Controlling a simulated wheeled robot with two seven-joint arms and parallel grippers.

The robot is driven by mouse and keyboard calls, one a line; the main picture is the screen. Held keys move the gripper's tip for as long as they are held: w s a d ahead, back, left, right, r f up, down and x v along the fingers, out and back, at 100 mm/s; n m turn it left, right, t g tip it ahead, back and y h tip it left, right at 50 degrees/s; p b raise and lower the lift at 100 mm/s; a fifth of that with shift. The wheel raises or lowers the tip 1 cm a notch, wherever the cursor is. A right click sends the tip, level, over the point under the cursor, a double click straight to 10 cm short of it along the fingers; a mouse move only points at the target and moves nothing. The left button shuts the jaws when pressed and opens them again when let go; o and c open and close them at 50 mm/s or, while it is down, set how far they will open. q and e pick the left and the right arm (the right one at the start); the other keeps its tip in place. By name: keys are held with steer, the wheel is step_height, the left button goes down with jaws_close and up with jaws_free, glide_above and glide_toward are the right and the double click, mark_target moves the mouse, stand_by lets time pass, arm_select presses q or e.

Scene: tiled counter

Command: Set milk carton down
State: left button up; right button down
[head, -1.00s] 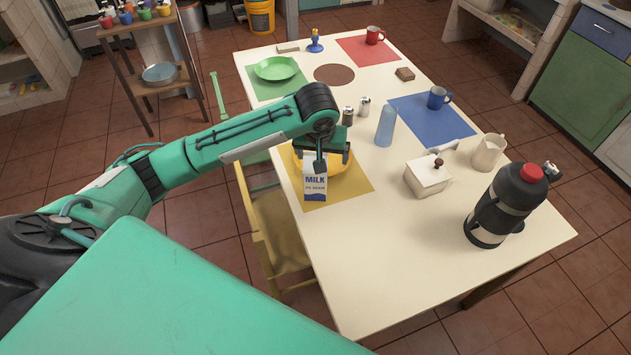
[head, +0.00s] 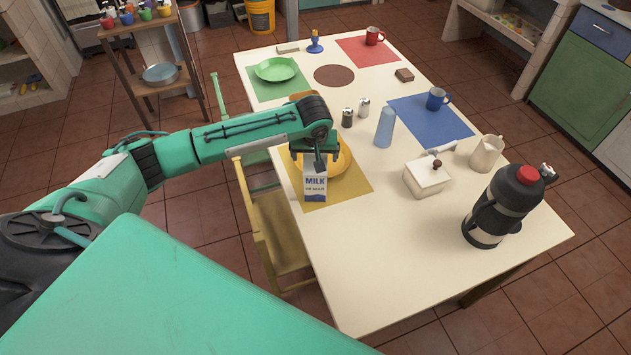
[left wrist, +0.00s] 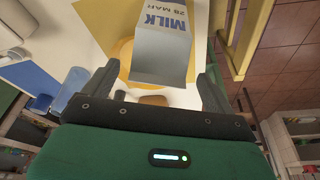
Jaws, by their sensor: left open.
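The milk carton (head: 315,185), white and grey with a dark blue base band and MILK lettering, appears upright on the yellow placemat (head: 350,190), in front of the yellow plate (head: 341,158) in the head view. My left gripper (head: 316,155) is at the carton's top, with its fingers partly hidden. In the left wrist view, my left gripper (left wrist: 158,80) is open, its fingers spread to either side of the carton's near end (left wrist: 160,55) with gaps between. My right gripper is not in view.
Salt and pepper shakers (head: 364,107), a blue bottle (head: 385,128), a white lidded box (head: 427,178), a cream pitcher (head: 486,153) and a dark flask (head: 502,205) stand to the right. A yellow chair (head: 270,235) is at the left edge. The table's front is clear.

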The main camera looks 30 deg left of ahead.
arm_select(q)
steer(key=shift+p+x, duration=0.6)
steer(key=shift+x, duration=1.7)
steer(key=shift+d, duration=0.1)
steer(key=c, duration=1.8)
jaws_close()
steer(key=shift+r, duration=0.1)
